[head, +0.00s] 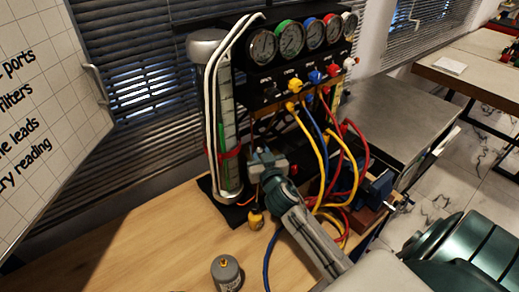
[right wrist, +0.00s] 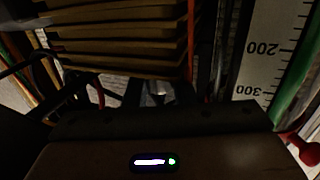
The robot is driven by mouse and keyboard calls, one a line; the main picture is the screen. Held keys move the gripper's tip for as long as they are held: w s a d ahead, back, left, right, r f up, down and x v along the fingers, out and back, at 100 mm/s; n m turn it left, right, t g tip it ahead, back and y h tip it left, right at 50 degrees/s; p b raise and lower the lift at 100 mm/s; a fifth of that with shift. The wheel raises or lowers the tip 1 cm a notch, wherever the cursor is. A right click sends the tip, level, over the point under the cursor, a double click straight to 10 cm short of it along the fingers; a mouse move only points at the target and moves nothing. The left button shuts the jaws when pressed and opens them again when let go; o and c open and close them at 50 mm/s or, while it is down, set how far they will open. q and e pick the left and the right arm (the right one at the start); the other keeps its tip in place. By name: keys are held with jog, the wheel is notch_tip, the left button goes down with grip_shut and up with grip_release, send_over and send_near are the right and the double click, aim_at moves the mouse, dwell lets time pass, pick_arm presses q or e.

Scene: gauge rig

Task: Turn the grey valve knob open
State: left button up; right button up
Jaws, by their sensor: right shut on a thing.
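My right gripper (head: 264,160) reaches in from the lower right to the front of the gauge rig, just right of the clear upright column (head: 228,130). It is shut on a small grey thing at the rig, which I take to be the grey valve knob (right wrist: 158,88). In the right wrist view only a pale metallic bit of it shows between the dark fingers; the rest is hidden, so I cannot tell how far it is turned. The black gauge panel (head: 284,73) stands above with several round dials. My left gripper is not in view.
Yellow, blue and red hoses (head: 322,150) hang close to the right of my right gripper. A scale strip (right wrist: 266,62) stands near it in the wrist view. A grey canister (head: 226,272) stands on the wooden table (head: 150,240), whose front left is clear.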

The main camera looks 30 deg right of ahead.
jog(key=shift+n+y, duration=0.5)
jog(key=shift+y, duration=0.3)
jog(key=o, duration=0.9)
jog(key=shift+s, duration=0.1)
jog(key=shift+s+f, duration=0.1)
jog(key=shift+s, duration=0.2)
jog(key=shift+s+a+b, duration=0.35)
jog(key=shift+s+b, duration=0.35)
jog(key=shift+s, duration=0.95)
jog(key=shift+s+a+b, duration=0.35)
jog(key=shift+s+b, duration=0.4)
jog(key=shift+s, duration=0.9)
jog(key=shift+s+a+b, duration=0.35)
jog(key=shift+s+b, duration=0.35)
jog(key=shift+s, duration=0.95)
